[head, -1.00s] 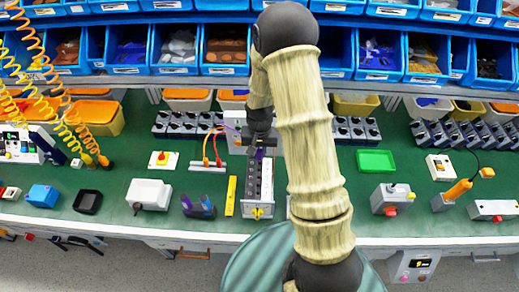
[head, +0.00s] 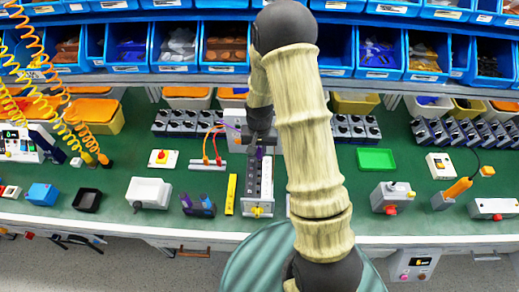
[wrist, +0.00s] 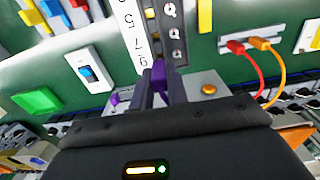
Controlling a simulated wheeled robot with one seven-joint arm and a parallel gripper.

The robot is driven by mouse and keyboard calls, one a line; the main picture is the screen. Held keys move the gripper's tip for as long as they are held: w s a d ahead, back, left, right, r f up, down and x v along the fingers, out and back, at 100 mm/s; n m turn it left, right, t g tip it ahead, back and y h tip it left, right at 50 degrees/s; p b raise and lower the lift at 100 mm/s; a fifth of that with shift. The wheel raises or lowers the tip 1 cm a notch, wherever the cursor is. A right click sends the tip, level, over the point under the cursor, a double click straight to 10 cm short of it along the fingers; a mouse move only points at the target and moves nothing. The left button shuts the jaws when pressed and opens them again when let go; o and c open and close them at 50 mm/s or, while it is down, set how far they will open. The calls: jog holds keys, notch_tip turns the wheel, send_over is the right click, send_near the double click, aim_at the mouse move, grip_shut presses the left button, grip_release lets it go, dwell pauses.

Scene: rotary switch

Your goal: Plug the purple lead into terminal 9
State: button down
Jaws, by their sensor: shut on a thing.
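The terminal strip (head: 267,185) stands on the green bench in the head view, a dark row of sockets beside a white label strip. In the wrist view its number strip (wrist: 130,30) shows digits, among them 5, 6, 7 and 9. My gripper (wrist: 160,88) is shut on the purple lead's plug (wrist: 159,75), close to the numbered end of the strip. In the head view the purple plug (head: 259,152) shows at the far end of the strip, below my gripper (head: 258,138). I cannot tell whether its tip touches a socket.
Red and orange leads (head: 212,150) stand in a small holder left of the strip. A yellow bar (head: 231,194) lies close on its left. Rotary switch blocks (head: 188,122) stand behind. A green tray (head: 376,160) is to the right.

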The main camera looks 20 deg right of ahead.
jog(key=shift+f+b, duration=0.95)
jog(key=shift+f, duration=0.35)
jog(key=c, duration=1.3)
grip_release()
jog(key=shift+r, duration=0.1)
jog(key=shift+r, duration=0.1)
notch_tip(320, 180, up, 17)
jog(key=b, duration=0.2)
